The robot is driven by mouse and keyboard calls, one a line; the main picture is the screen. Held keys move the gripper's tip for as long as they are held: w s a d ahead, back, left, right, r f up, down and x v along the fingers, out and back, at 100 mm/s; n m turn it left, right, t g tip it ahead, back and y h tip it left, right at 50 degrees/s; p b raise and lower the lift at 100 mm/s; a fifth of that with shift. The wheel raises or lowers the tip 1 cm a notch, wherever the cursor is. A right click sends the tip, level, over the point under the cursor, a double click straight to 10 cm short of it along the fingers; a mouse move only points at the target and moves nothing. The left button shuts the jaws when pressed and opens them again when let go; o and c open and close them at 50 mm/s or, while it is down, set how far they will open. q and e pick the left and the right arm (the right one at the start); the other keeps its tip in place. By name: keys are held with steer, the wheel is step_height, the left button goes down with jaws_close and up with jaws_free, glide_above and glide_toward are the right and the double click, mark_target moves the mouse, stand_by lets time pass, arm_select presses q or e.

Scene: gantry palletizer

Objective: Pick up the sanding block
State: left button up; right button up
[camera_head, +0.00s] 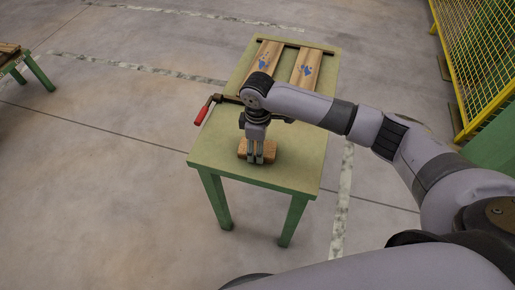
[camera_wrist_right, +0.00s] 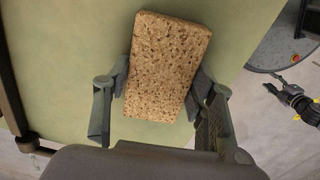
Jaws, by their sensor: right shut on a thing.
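The sanding block (camera_head: 243,150) is a tan, speckled, cork-like brick near the front edge of the green table (camera_head: 290,178). My right gripper (camera_head: 256,158) points down over it and is shut on its middle. In the right wrist view the sanding block (camera_wrist_right: 166,66) lies between the two fingers of the right gripper (camera_wrist_right: 160,100), one on each long side. I cannot tell whether the block still touches the tabletop.
Wooden boards with blue marks (camera_head: 306,68) lie in a dark frame at the table's far end. A red-handled clamp (camera_head: 202,113) sticks out past the left edge. A yellow mesh fence (camera_head: 480,60) stands at the right.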

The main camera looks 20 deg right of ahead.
steer(key=shift+r, duration=0.15)
steer(key=shift+c, duration=0.2)
step_height(320, 180, up, 20)
stand_by(0.4)
